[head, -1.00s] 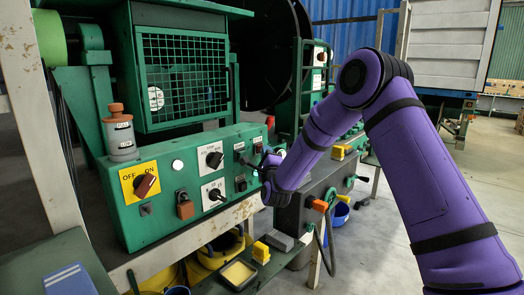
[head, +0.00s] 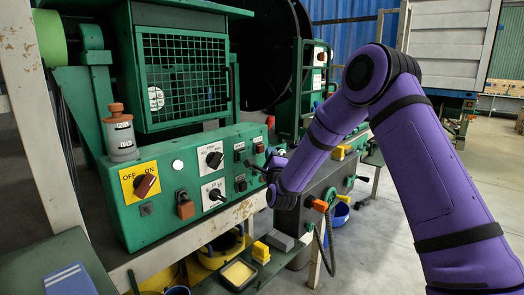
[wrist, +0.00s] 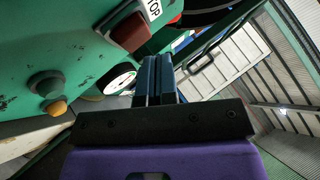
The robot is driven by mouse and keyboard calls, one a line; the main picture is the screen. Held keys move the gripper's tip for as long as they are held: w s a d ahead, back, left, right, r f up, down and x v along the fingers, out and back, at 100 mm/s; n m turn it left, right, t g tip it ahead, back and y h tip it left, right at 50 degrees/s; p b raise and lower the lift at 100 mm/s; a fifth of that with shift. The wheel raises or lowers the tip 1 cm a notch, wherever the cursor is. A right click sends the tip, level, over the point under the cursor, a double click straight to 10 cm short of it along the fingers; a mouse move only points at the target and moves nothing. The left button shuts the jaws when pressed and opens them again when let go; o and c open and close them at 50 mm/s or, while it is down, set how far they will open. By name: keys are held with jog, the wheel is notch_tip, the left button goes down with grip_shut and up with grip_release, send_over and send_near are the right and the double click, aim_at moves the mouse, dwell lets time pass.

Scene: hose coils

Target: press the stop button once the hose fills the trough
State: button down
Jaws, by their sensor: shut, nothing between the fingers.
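The stop button appears in the wrist view as a dark red block (wrist: 129,33) beside a white label whose visible letters read "TOP". In the head view, a small red button (head: 259,148) at the right end of the green control panel may be the same one. My gripper (head: 268,160) is just in front of that end of the panel. In the wrist view, my gripper (wrist: 152,62) has its two dark blue fingers together and empty, below and right of the red block and apart from it. I cannot make out how full the trough is.
The green panel (head: 215,215) carries dark knobs, a padlock (head: 185,205) and a yellow OFF/ON switch plate (head: 140,182). A dark grey machine body (head: 325,182) stands behind my wrist. A dark hose (head: 331,245) hangs below it. Open floor lies to the right.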

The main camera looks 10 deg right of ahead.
jog(key=shift+s+d, duration=0.1)
jog(key=shift+s+d, duration=0.7)
jog(key=shift+s, duration=0.25)
jog(key=shift+s+d, duration=0.7)
jog(key=shift+s, duration=0.25)
dwell(0.9)
jog(key=s+r+n+g+y, duration=0.3)
jog(key=s+r+n+g, duration=0.5)
jog(key=s+r+n, duration=0.45)
jog(key=s+d+n+g, duration=0.1)
jog(key=s+n+g, duration=0.2)
jog(key=s, duration=0.8)
jog(key=s+d+f+n+g+h, duration=0.1)
jog(key=s+d+n+g, duration=0.1)
jog(key=s, duration=1)
jog(key=s+d+n+g, duration=0.2)
jog(key=s+n+g, duration=0.2)
jog(key=s, duration=0.7)
jog(key=shift+s+d+f+n+g, duration=0.2)
jog(key=shift+d+f+n+g, duration=0.05)
jog(key=shift+f+n+g, duration=0.2)
